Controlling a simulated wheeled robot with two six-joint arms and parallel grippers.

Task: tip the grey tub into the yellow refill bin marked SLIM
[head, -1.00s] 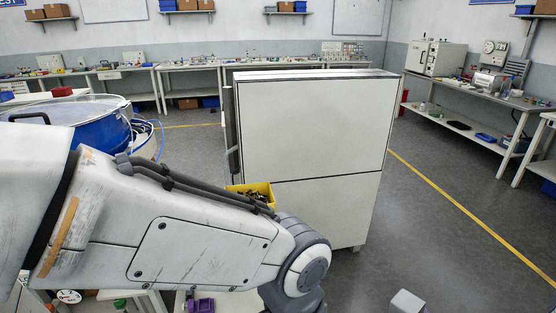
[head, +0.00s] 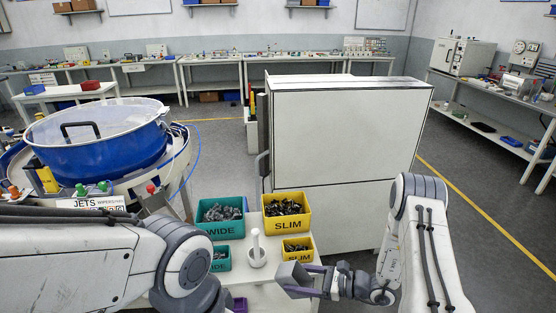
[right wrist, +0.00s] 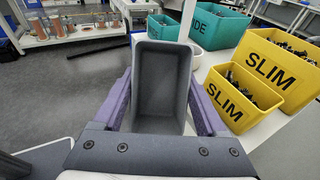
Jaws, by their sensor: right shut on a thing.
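My right gripper (right wrist: 166,112) is shut on the grey tub (right wrist: 163,78), with its purple fingers along two sides. The tub's open mouth faces the wrist camera, and I see no parts inside. In the head view the grey tub (head: 292,275) is held at the front right of the white stand. Two yellow bins are marked SLIM: a larger one (head: 286,228) at the back and a smaller one (head: 297,258) in front. Both hold dark parts. The tub is beside the small bin, apart from it.
Two green bins marked WIDE, a larger (head: 222,229) and a smaller (head: 221,266), stand left of the yellow ones. A white dish with an upright post (head: 257,256) stands between. A tall white cabinet (head: 340,130) is close behind. A blue-drummed machine (head: 105,145) stands left.

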